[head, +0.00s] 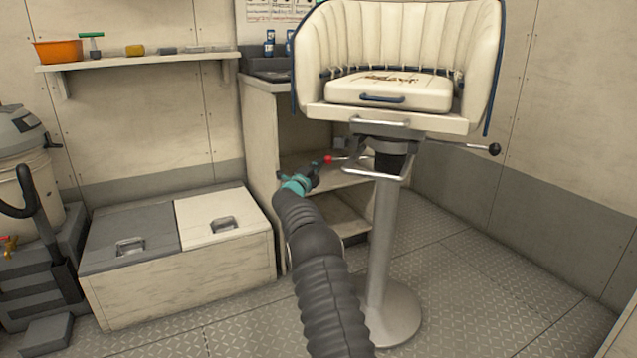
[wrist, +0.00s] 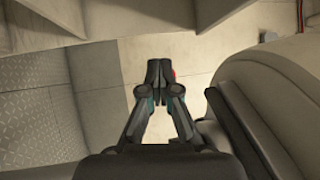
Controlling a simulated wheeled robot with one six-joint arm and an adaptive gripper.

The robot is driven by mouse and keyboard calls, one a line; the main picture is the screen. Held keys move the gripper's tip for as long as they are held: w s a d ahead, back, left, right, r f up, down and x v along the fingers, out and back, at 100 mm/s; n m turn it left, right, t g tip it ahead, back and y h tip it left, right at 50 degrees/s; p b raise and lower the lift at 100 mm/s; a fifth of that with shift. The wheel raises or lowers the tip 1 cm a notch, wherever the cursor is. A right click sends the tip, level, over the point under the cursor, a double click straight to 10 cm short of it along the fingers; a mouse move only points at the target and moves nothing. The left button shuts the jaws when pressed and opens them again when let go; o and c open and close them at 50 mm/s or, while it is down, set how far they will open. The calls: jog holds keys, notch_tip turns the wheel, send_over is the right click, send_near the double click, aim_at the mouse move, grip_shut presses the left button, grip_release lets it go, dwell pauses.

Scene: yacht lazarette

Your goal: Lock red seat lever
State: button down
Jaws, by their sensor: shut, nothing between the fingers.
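The red knob of the seat lever (head: 328,160) sits at the left end of a thin rod under the white helm seat (head: 385,92). My gripper (head: 318,164) is just left of the red knob in the head view, with its fingers together. In the wrist view my gripper (wrist: 157,66) is shut and empty, and a bit of the red knob (wrist: 173,74) shows just right of the fingertips, partly hidden by a finger. I cannot tell whether finger and knob touch.
A black-knobbed lever (head: 494,149) sticks out on the seat's right. The metal pedestal (head: 381,240) stands right of my arm. Open shelves (head: 345,181) are behind, and a low locker (head: 180,285) is at left. The floor at right is clear.

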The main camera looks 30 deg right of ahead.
jog(key=shift+s+d, duration=0.2)
jog(key=shift+d, duration=0.25)
jog(key=s+a+f, duration=0.1)
jog(key=s+a, duration=0.1)
jog(key=a, duration=0.5)
jog(key=s+a+f+b, duration=0.1)
jog(key=a, duration=0.6)
jog(key=shift+s+f, duration=0.35)
